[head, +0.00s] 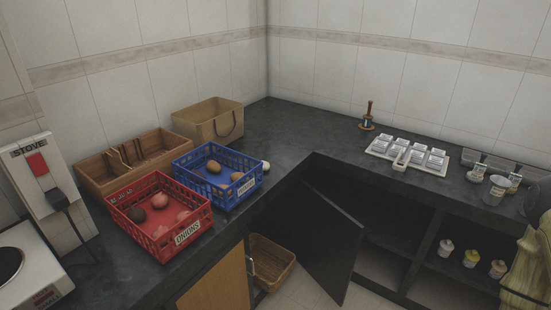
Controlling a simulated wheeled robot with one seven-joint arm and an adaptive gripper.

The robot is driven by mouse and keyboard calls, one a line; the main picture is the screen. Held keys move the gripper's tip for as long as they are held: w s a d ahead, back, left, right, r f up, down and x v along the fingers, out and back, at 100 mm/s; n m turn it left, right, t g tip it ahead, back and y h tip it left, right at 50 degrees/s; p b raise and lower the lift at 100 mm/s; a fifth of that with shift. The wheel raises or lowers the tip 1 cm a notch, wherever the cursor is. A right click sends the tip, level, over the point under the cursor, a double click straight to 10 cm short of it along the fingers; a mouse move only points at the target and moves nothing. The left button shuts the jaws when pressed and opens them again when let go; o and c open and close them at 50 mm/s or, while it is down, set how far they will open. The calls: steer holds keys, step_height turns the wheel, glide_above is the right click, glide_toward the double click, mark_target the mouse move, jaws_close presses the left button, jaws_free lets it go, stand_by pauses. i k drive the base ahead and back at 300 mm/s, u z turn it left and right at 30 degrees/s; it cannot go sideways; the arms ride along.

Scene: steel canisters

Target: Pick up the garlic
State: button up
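A small pale, rounded thing (265,166) sits on the dark counter just behind the right end of the blue crate. It looks like the garlic, but it is too small to be sure. The crate partly hides it. My gripper is not in view.
The blue crate (218,192) holds several brown vegetables. A red crate (187,233) labelled onions stands left of it. The counter (300,125) is clear towards the corner. A cupboard door (325,240) hangs open below.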

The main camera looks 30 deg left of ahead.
mark_target(266, 166)
steer(key=i, duration=0.45)
steer(key=u, duration=2)
